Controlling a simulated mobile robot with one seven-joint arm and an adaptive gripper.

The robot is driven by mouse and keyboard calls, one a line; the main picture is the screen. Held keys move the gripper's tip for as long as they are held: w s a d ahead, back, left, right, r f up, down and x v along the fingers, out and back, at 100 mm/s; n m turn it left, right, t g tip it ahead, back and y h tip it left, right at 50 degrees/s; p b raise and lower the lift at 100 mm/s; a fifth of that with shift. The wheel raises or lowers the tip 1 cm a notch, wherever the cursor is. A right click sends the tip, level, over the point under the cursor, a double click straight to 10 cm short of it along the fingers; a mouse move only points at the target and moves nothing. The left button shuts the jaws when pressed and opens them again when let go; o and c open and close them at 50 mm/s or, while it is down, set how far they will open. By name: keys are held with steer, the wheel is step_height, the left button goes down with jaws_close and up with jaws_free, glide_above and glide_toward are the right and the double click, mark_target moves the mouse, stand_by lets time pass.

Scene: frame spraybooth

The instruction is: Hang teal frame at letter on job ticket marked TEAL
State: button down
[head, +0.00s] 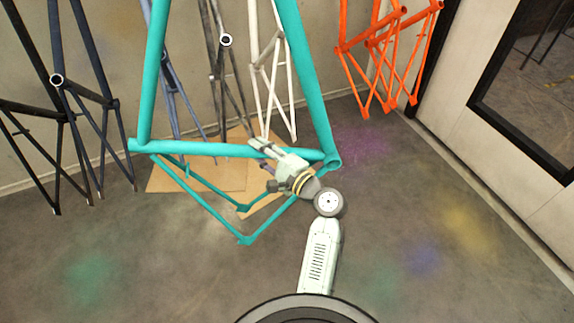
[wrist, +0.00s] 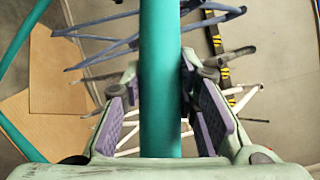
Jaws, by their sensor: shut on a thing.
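The teal frame (head: 190,148) hangs in front of me in the head view, its upper part cut off by the top edge. My gripper (head: 262,149) is shut on its lower horizontal tube, right of the middle. In the wrist view the teal tube (wrist: 160,70) runs upright between the purple pads of my gripper (wrist: 160,108). The thin teal stays reach down toward me, above the floor. No job ticket and no letters show in either view. The upper end of the teal frame is out of sight.
Behind hang dark navy frames (head: 88,95), a blue-grey frame (head: 172,80), a grey frame (head: 217,65), a white frame (head: 270,80) and orange frames (head: 385,50). Cardboard (head: 190,178) lies on the floor. A door with a dark window (head: 540,90) stands right. The right floor is clear.

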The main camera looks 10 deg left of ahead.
mark_target(229, 148)
steer(key=s+a+r+g, duration=0.1)
steer(key=a+r, duration=0.1)
steer(key=a+r+n+g+y+p, duration=0.1)
steer(key=a+r, duration=0.1)
steer(key=r, duration=0.1)
steer(key=s+a+r+n+g+y, duration=0.1)
steer(key=a+r, duration=0.1)
steer(key=shift+s+r+g+p, duration=0.15)
steer(key=shift+s+g+p, duration=0.15)
steer(key=shift+s+p, duration=0.05)
steer(key=shift+s+a+r+n+g, duration=0.25)
steer(key=shift+a+r+n+g, duration=0.05)
steer(key=shift+a+r+n, duration=0.15)
steer(key=shift+s+d, duration=0.1)
steer(key=shift+p, duration=0.3)
steer(key=w+a+f+b, duration=0.3)
steer(key=w+a, duration=0.5)
steer(key=w, duration=0.5)
steer(key=shift+w+a+b, duration=0.15)
steer(key=shift+a+b, duration=0.25)
steer(key=shift+b, duration=0.1)
stand_by(0.5)
stand_by(0.5)
